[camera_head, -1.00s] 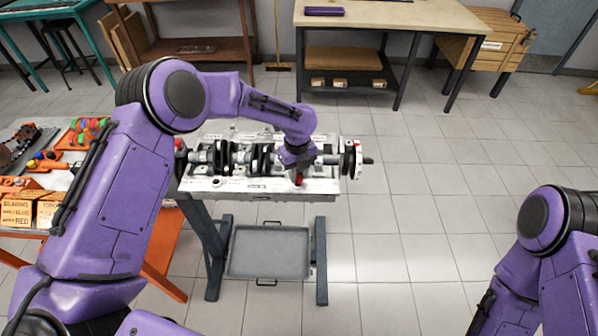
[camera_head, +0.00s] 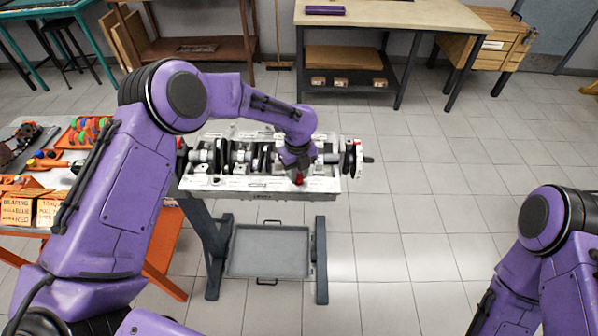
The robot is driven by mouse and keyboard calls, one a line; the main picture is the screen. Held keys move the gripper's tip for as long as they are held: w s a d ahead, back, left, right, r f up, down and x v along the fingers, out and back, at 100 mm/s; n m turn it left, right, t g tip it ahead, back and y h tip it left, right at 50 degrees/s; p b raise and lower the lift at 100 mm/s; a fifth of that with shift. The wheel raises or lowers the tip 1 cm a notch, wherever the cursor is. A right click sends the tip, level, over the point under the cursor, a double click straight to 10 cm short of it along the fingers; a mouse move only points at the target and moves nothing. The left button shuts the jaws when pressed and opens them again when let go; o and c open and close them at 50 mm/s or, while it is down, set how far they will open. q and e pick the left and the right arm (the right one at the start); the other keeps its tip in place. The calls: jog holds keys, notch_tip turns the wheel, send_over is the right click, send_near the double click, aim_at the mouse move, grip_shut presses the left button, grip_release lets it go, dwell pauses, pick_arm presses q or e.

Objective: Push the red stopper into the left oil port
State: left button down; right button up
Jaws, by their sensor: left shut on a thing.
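The red stopper (camera_head: 299,178) is at the tips of my left gripper (camera_head: 298,172), low over the front top edge of the engine block (camera_head: 330,184). My left gripper is shut on the stopper and points down. Whether the stopper touches the block or sits in a port is too small to tell. A dark round spot (camera_head: 216,181) shows on the block's front edge at the left; I cannot tell if it is an oil port. My right arm comes in at the lower right, and its gripper is out of view.
The crankshaft (camera_head: 230,157) lies along the block behind the stopper. The block rests on a stand (camera_head: 321,260) with a grey tray (camera_head: 268,250) below. An orange table (camera_head: 165,232) with parts and labelled boxes (camera_head: 48,208) is at left. The floor to the right is clear.

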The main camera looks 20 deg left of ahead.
pick_arm(q)
jog(key=shift+f, duration=0.4)
jog(key=c, duration=1.1)
grip_release()
jog(key=shift+r+p, duration=1.15)
jog(key=shift+r, duration=0.35)
jog(key=o, duration=0.5)
jog(key=shift+o, duration=0.2)
